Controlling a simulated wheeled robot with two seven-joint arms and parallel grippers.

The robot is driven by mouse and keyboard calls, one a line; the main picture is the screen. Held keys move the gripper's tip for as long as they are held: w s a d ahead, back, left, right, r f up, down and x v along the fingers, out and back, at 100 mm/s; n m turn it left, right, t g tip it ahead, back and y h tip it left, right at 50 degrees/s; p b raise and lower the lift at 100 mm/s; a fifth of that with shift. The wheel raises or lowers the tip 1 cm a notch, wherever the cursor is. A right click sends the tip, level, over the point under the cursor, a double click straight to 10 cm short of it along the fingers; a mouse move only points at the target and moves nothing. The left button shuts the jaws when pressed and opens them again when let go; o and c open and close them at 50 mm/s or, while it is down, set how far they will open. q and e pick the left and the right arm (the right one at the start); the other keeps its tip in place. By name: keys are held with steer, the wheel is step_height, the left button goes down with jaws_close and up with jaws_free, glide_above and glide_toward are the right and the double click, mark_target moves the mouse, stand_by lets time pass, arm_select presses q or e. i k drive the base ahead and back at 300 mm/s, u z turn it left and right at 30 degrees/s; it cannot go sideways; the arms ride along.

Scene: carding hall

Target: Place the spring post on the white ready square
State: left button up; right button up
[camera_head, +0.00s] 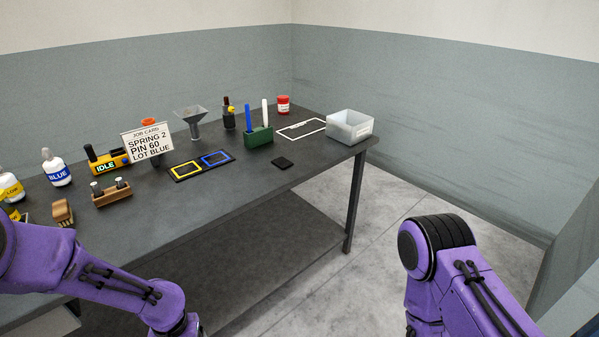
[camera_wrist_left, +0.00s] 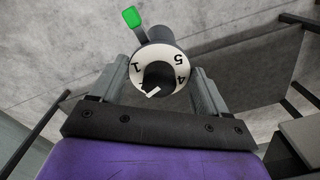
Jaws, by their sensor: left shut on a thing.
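My left gripper (camera_wrist_left: 157,72) shows in the left wrist view, shut on the spring post (camera_wrist_left: 160,62). The post has a dark body, a white dial ring with black numbers 1, 4 and 5 readable, a dark knob with a white pointer, and a green tab at its side. Grey floor and dark bars show behind it. The white ready square (camera_head: 302,129) is a white outline on the dark table, bare inside, in the head view. My left gripper and the post are below the head view, hidden. My right arm shows there, its gripper out of frame.
The dark table (camera_head: 225,205) holds a translucent bin (camera_head: 350,127) right of the square, a green holder (camera_head: 258,137) with pens, a red jar (camera_head: 283,104), a black pad (camera_head: 282,162), yellow and blue frames (camera_head: 201,165), and a job card (camera_head: 147,143). Bottles stand left.

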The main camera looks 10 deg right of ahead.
mark_target(312, 126)
steer(key=u, duration=0.05)
steer(key=k, duration=0.75)
steer(key=z, duration=1.3)
steer(key=i, duration=1.1)
steer(key=z, duration=0.6)
steer(key=i, duration=1.3)
steer(key=u, duration=1.1)
steer(key=i, duration=0.85)
steer(key=u, duration=0.9)
